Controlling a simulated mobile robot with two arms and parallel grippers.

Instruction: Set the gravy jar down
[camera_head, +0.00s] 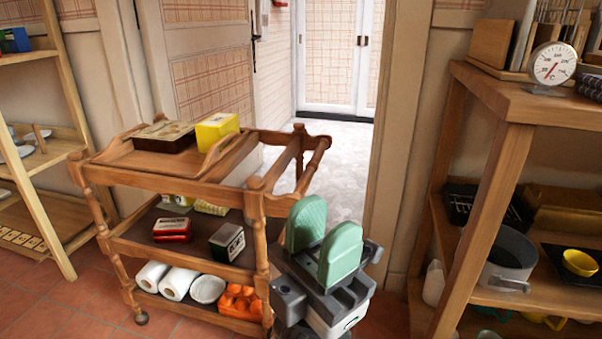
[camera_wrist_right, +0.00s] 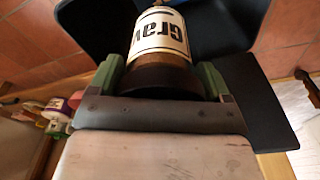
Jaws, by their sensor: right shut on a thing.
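The gravy jar (camera_wrist_right: 160,36) shows in the right wrist view, with a white label whose dark letters begin "Grav". Its dark end (camera_wrist_right: 160,80) is toward the camera, between the two green fingers of my right gripper (camera_wrist_right: 161,76), which is shut on it. Neither the jar nor my right gripper shows in the head view. My left gripper (camera_head: 323,238) has two green pads standing apart with nothing between them, in front of the right end of the wooden cart (camera_head: 178,186).
The cart's top holds a tray with a dark box (camera_head: 163,136) and a yellow box (camera_head: 217,131). Tins, paper rolls and an orange item fill its lower shelves. A wooden shelf (camera_head: 490,200) stands at right with a dial thermometer (camera_head: 552,65). A doorway opens behind the cart.

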